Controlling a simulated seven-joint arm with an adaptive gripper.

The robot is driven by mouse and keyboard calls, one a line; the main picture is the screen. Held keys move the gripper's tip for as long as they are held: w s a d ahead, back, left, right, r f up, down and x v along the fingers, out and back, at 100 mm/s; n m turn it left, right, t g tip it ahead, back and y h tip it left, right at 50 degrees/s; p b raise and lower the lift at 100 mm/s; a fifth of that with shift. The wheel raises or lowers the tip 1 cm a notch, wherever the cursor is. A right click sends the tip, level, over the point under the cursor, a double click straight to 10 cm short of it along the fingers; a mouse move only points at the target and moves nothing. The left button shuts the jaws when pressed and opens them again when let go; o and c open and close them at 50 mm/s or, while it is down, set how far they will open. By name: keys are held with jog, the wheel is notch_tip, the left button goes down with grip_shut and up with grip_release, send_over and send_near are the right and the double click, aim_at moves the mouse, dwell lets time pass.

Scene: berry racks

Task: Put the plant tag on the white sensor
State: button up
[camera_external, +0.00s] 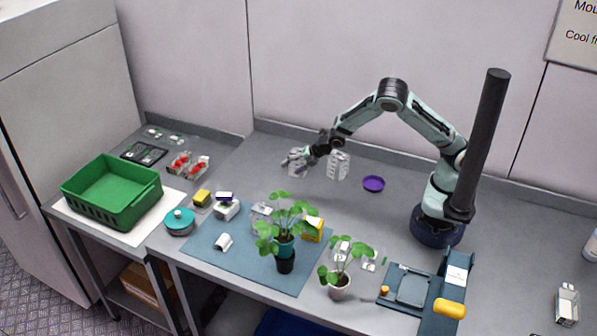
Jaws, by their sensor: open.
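My gripper (290,164) is open above the back of the grey table. A pale object (297,168) shows right at its fingers; I cannot tell whether they touch. A small white piece with a dark end (223,242) lies on the mat's left part. I cannot tell which thing is the plant tag. My gripper is well behind and to the right of both white pieces.
Potted plants (286,250) (340,284) stand tall at the front. A green crate (112,216), teal lidded pot (180,221) and yellow block (201,198) are left. A white lettered item (338,165) and purple dish (373,184) are behind the blue mat (265,277).

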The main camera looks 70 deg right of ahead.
jog(key=s+d+r+m+g, duration=0.1)
jog(key=s+r+m+g, duration=0.2)
jog(key=s+m, duration=0.4)
jog(key=s+d+r+m+g, duration=0.1)
jog(key=s+r+m+g, duration=0.2)
jog(key=s, duration=1.2)
jog(key=s+d+r+m+g, duration=0.1)
jog(key=s+r+m+g, duration=0.2)
jog(key=s+r+m, duration=0.5)
jog(key=s+m, duration=0.3)
jog(key=m, duration=0.1)
jog(key=shift+s+d, duration=0.2)
jog(key=shift+s, duration=0.1)
